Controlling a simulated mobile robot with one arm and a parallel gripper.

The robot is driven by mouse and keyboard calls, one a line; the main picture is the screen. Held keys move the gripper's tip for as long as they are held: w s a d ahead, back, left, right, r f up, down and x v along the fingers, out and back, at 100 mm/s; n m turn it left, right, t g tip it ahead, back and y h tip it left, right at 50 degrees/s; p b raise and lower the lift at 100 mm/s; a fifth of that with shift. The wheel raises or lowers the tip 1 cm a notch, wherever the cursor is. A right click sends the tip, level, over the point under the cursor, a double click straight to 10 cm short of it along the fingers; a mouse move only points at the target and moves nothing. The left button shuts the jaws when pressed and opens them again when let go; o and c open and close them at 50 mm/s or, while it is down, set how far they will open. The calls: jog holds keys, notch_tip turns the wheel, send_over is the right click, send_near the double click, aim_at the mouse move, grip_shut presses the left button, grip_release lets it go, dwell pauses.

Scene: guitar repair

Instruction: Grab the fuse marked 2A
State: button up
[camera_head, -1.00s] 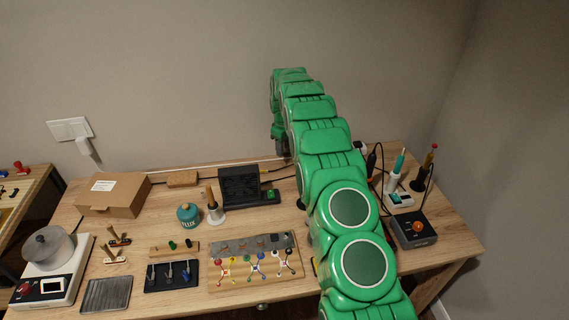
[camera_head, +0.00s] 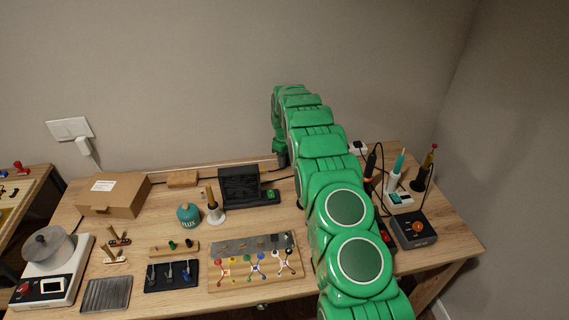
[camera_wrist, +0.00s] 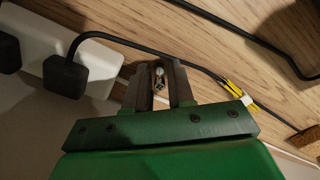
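My gripper (camera_wrist: 161,85) points down at the tabletop, its two dark fingers a small gap apart. A small fuse-like cylinder (camera_wrist: 158,76) with shiny metal ends shows between the fingertips in the wrist view. A gap seems to show beside it, so I see no clear grip on it. Its marking is too small to read. In the head view my gripper (camera_head: 282,159) is low at the back edge of the workbench, partly covered by my green arm, and the fuse cannot be made out.
A white power strip (camera_wrist: 98,58) with black plugs lies left of the fingers in the wrist view. A black cable (camera_wrist: 150,47) runs just beyond the fingertips to yellow-marked connectors (camera_wrist: 236,91). In the head view a black fan-like box (camera_head: 239,187) stands left of my arm.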

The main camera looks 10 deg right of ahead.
grip_shut()
jog(key=shift+r, duration=1.45)
jog(key=shift+s+r, duration=0.7)
jog(key=shift+r, duration=0.3)
jog(key=s+r, duration=0.8)
jog(key=s, duration=0.4)
jog(key=shift+s+a, duration=0.2)
jog(key=shift+s, duration=0.1)
